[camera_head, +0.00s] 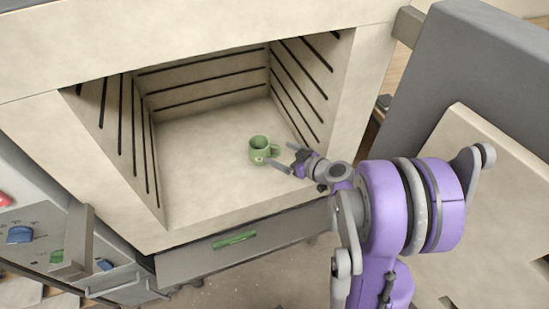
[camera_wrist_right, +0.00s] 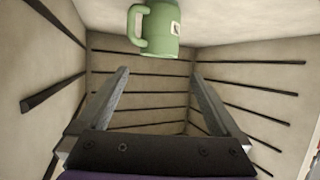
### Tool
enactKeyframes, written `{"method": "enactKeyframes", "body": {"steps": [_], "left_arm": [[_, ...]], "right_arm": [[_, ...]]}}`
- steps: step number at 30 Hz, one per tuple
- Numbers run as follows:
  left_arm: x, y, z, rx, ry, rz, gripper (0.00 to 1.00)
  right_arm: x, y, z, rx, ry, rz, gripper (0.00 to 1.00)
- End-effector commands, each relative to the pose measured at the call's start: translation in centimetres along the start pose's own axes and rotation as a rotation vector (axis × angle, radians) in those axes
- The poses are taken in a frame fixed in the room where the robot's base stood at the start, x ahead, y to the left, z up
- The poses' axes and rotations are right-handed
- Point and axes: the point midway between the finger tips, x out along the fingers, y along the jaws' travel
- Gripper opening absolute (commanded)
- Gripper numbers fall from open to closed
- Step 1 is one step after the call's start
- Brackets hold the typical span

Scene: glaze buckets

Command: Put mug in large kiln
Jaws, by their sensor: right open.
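The green mug (camera_head: 259,151) stands upright on the floor of the large kiln (camera_head: 205,190), right of the middle, with its handle to the right. My right gripper (camera_head: 282,157) is inside the kiln, just right of the mug, with its fingers apart. In the right wrist view the mug (camera_wrist_right: 156,30) is at the top, beyond the open fingers (camera_wrist_right: 160,95), with nothing between them. The mug appears clear of both fingers there. My left gripper is not in view.
The kiln's inner walls carry dark heating rods (camera_head: 296,75). Its thick door (camera_head: 478,180) stands open at the right, beside my right arm. The kiln floor left of the mug is clear. A control panel (camera_head: 45,228) with knobs is at the lower left.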

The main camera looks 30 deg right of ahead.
Motion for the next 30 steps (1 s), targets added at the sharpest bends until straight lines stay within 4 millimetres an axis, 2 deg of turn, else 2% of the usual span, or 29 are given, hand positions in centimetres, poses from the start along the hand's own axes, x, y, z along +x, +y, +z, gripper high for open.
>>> {"method": "enactKeyframes", "body": {"steps": [2,4,8,9,12,15,18,21,25,30], "left_arm": [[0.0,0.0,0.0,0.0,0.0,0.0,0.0],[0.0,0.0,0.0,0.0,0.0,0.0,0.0],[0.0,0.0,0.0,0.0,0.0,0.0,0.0],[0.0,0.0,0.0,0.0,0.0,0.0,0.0],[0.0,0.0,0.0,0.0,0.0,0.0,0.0],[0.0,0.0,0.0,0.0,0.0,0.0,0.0],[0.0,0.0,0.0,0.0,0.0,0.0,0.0],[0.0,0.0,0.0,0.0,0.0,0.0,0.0],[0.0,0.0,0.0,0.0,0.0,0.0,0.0],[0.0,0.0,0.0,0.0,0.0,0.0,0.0]], "right_arm": [[-0.2,-1.3,-0.1,0.008,-0.026,-0.019,1.0],[-0.3,-3.4,-0.1,0.025,-0.077,-0.05,1.0],[-1.6,-9.4,0.4,0.069,-0.241,-0.111,1.0],[-2.3,-11.3,0.7,0.081,-0.301,-0.121,1.0],[-4.8,-15.2,1.8,0.104,-0.443,-0.119,1.0],[-7.9,-17.9,3.1,0.113,-0.564,-0.079,1.0],[-10.7,-19.3,4.2,0.113,-0.647,-0.018,1.0],[-12.9,-19.8,5.1,0.109,-0.692,0.045,1.0],[-14.5,-19.8,5.5,0.106,-0.715,0.1,1.0],[-14.9,-19.6,5.7,0.108,-0.72,0.122,1.0]]}}
